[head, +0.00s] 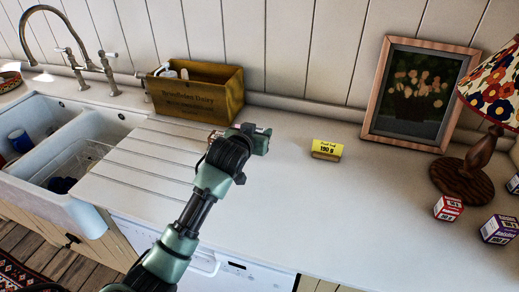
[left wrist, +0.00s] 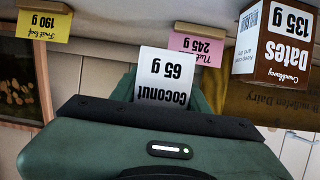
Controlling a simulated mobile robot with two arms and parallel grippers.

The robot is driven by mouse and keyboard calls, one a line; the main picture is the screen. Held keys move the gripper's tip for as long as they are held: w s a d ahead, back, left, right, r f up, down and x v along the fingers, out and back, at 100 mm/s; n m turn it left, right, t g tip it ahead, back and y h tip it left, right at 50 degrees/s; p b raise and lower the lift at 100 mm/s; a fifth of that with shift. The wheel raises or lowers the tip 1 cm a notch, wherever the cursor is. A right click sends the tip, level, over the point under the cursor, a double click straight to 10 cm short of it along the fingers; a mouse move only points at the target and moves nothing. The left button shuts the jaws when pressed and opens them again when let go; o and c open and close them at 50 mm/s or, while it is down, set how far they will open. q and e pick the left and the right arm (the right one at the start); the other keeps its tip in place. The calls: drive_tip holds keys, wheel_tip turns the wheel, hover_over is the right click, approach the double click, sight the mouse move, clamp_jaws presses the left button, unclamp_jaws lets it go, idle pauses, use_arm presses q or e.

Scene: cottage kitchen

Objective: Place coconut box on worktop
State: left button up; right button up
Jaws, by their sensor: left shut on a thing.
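The coconut box (left wrist: 165,77), with a white "Coconut 65 g" face, is between the fingers of my left gripper (head: 262,140) in the left wrist view, which shows things upside down. The gripper is shut on it. In the head view, my gripper and arm hide most or all of the box. I cannot tell whether the coconut box touches the worktop. My right gripper is not in view.
A wooden crate (head: 195,98), a framed picture (head: 420,95), a lamp (head: 464,178) and small boxes (head: 448,208) stand around. The front middle worktop is clear.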

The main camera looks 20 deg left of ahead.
sight(258, 160)
use_arm(q)
drive_tip(key=shift+f, duration=3.4)
drive_tip(key=shift+f, duration=0.15)
drive_tip(key=o, duration=1.4)
drive_tip(key=shift+r, duration=0.2)
drive_tip(key=shift+s, duration=0.35)
drive_tip(key=v, duration=1.1)
drive_tip(key=shift+s+r, duration=0.1)
drive_tip(key=shift+r, duration=0.1)
